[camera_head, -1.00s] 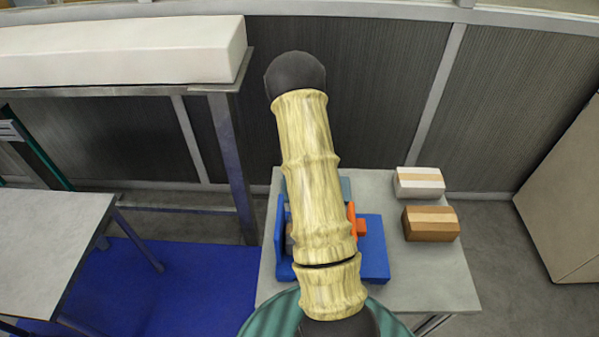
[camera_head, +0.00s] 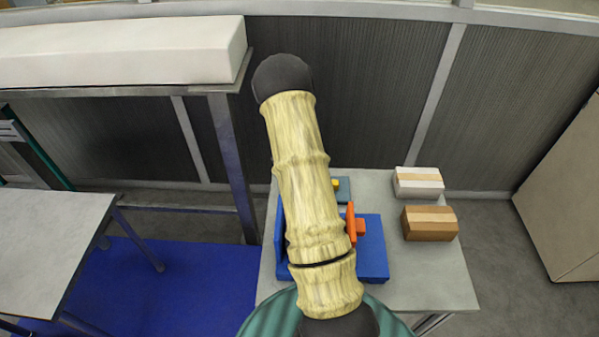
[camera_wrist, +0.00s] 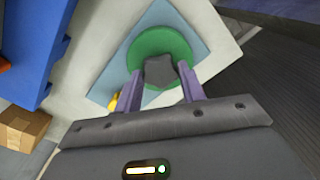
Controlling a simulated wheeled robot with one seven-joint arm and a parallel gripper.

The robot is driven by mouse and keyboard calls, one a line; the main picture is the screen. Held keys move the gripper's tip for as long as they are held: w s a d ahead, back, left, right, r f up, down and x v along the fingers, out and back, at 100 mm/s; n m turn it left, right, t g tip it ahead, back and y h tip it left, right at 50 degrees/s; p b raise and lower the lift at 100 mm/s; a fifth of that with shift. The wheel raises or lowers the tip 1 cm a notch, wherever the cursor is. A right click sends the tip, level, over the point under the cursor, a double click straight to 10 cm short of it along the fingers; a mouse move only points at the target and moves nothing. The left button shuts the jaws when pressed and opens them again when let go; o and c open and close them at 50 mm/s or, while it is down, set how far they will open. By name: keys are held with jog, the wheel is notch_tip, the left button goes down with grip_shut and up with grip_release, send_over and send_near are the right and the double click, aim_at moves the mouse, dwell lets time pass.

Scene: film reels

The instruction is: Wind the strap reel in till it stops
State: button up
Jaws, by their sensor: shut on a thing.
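In the wrist view my gripper (camera_wrist: 161,69) is closed around a dark grey knob (camera_wrist: 159,74), one finger on each side. The knob stands over a green disc (camera_wrist: 150,44), which lies on a blue-grey plate (camera_wrist: 110,82) with a small yellow piece (camera_wrist: 114,102) at its edge. In the head view the plate (camera_head: 345,196) shows only partly behind my arm, with the yellow piece on it; my gripper is hidden there. A blue stand (camera_head: 372,250) with an orange flange (camera_head: 351,222) sits nearer on the same table. Any strap is hidden.
The grey table (camera_head: 425,285) also holds a white box (camera_head: 418,190) and a brown box (camera_head: 430,223) at right. A bench with a long white block (camera_head: 120,50) stands at left. The blue stand (camera_wrist: 30,45) is close beside the plate in the wrist view.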

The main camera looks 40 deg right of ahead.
jog(key=o, duration=1)
notch_tip(320, 180, up, 18)
jog(key=shift+f+b, duration=0.25)
jog(key=shift+b, duration=0.55)
jog(key=s+a+n+t, duration=0.1)
jog(key=s+a+n, duration=0.3)
jog(key=a, duration=0.4)
jog(key=s+a+n, duration=0.5)
jog(key=s+a, duration=0.2)
jog(key=a, duration=0.1)
jog(key=s+a+n+t, duration=0.1)
jog(key=s+a+n, duration=0.4)
jog(key=a, duration=0.4)
jog(key=shift+s+f+t, duration=0.3)
jog(key=shift+s, duration=0.45)
